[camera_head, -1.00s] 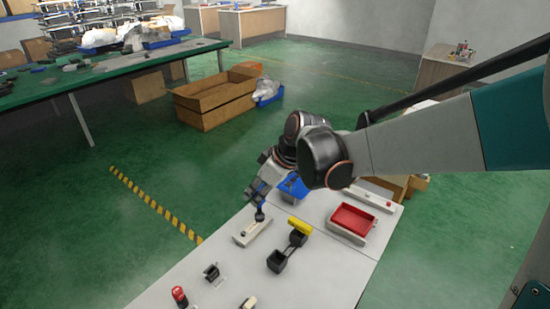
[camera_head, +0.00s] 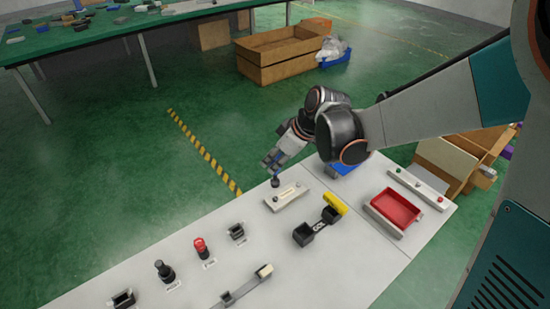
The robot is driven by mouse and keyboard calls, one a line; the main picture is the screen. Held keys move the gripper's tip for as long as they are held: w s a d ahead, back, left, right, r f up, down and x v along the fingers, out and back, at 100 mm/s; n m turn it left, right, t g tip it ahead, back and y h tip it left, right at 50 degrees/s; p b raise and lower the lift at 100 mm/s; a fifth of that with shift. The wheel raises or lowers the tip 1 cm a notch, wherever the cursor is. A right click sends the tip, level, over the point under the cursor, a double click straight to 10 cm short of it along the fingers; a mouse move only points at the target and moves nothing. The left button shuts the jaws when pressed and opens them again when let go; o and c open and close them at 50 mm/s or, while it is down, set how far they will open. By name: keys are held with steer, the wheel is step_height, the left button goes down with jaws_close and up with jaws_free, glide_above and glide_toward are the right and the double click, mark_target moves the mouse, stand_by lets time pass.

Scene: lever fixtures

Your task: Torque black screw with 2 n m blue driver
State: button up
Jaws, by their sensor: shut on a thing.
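My gripper (camera_head: 272,161) is at the far edge of the white table (camera_head: 150,255), shut on the small blue driver (camera_head: 275,172). The driver hangs tip down, its dark lower end over the left part of a pale block (camera_head: 287,195). Small dark spots show on top of the block; I cannot tell which is the black screw. I cannot tell whether the driver tip touches it. My arm reaches in from the right.
A yellow-handled black lever fixture (camera_head: 320,227), a red tray (camera_head: 395,207) and a blue item (camera_head: 345,168) stand right of the block. A red button (camera_head: 200,247), a black knob (camera_head: 164,270) and a slider (camera_head: 246,284) stand nearer. Bare table lies between them.

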mark_target(275, 181)
steer(key=shift+f+b, duration=2)
steer(key=shift+f, duration=0.65)
steer(key=o, duration=0.3)
jaws_close()
steer(key=shift+f+b, duration=0.3)
steer(key=shift+f, duration=0.35)
steer(key=shift+f+b, duration=0.55)
steer(key=shift+b, duration=0.15)
